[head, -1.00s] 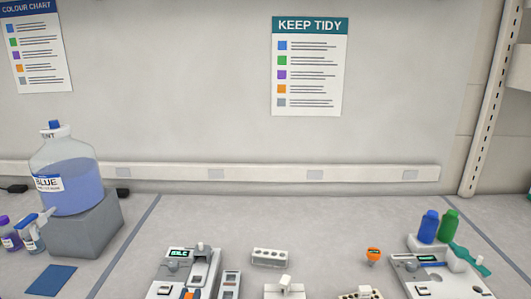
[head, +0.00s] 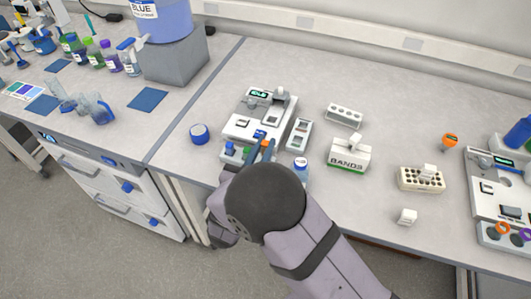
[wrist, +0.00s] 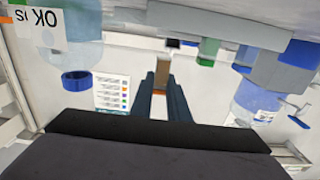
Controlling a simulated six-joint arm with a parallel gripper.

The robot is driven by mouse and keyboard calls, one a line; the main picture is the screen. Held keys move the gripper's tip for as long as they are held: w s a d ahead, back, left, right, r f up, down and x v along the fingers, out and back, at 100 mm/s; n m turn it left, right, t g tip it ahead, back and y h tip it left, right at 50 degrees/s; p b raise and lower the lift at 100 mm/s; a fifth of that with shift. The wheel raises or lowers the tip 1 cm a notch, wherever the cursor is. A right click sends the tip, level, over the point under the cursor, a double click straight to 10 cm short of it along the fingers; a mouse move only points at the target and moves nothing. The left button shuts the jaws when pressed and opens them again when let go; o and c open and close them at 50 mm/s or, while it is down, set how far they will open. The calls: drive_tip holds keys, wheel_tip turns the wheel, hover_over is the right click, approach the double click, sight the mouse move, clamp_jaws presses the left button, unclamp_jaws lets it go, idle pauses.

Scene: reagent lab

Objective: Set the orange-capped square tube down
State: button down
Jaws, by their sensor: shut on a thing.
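My gripper (head: 262,150) is over the front of the bench, beside a grey-and-white instrument (head: 262,112) with a green display. A small orange cap (head: 265,142) shows at its fingers in the head view; the rest of the square tube is hidden there. In the wrist view my gripper (wrist: 161,84) has its two dark blue fingers close together, shut on the orange-brown tube (wrist: 162,70). I cannot tell whether the tube's lower end touches anything.
A blue-capped bottle (head: 300,168) stands close right of my gripper, near a grey module (head: 299,133). A round blue-topped item (head: 199,133) is to the left.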

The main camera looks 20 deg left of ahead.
drive_tip(key=shift+f, duration=0.45)
drive_tip(key=shift+f, duration=0.1)
drive_tip(key=shift+f+p, duration=0.55)
drive_tip(key=shift+f, duration=1.25)
drive_tip(key=shift+f, duration=0.1)
drive_tip(key=shift+f+b, duration=0.15)
drive_tip(key=shift+b, duration=0.15)
drive_tip(key=c, duration=1.7)
unclamp_jaws()
